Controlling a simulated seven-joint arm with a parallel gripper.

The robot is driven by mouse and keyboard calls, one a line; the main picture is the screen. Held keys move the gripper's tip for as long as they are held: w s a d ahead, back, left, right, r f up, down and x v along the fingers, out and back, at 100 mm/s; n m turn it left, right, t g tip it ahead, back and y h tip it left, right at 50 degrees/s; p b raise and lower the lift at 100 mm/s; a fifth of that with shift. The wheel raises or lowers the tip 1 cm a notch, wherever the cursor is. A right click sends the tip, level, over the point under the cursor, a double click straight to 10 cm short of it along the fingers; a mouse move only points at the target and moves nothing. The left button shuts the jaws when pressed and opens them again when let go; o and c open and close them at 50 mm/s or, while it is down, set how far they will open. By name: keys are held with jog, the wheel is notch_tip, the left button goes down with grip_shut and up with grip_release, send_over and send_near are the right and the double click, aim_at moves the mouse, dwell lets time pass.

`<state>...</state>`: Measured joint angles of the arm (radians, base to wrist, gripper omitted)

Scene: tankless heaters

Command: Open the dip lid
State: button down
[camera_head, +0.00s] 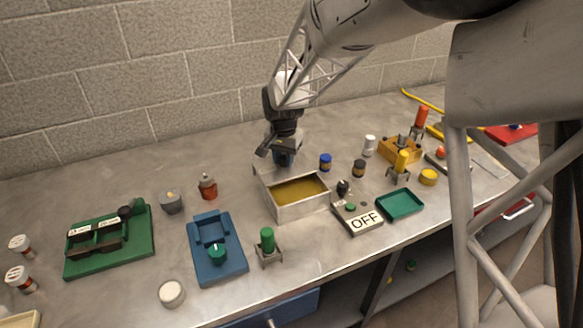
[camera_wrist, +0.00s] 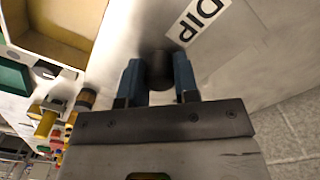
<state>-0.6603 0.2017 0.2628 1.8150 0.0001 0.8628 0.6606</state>
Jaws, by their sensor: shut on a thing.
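The metal dip box (camera_head: 285,212) stands open near the middle of the bench, with yellow-brown liquid visible inside. Its open corner also shows at the upper left of the wrist view (camera_wrist: 75,55). My gripper (camera_head: 284,160) is just behind the box. In the wrist view my blue fingers (camera_wrist: 160,80) are shut around a dark round knob (camera_wrist: 160,68). The knob is on the grey dip lid (camera_wrist: 130,45), which carries a white "DIP" label (camera_wrist: 195,20). The lid lies beside the box opening, not over it. In the head view my gripper hides most of the lid.
An "OFF" switch box (camera_head: 358,218) and a green tray (camera_head: 400,204) stand right of the dip box. A blue fixture (camera_head: 217,250) is at the left. The block wall (camera_head: 160,80) rises behind the bench.

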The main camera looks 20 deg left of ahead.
jog(key=shift+w+a, duration=0.9)
jog(key=shift+a, duration=0.05)
jog(key=c, duration=0.9)
grip_release()
jog(key=shift+o, duration=0.2)
jog(key=shift+r, duration=0.2)
notch_tip(320, 180, up, 8)
jog(key=shift+f, duration=0.25)
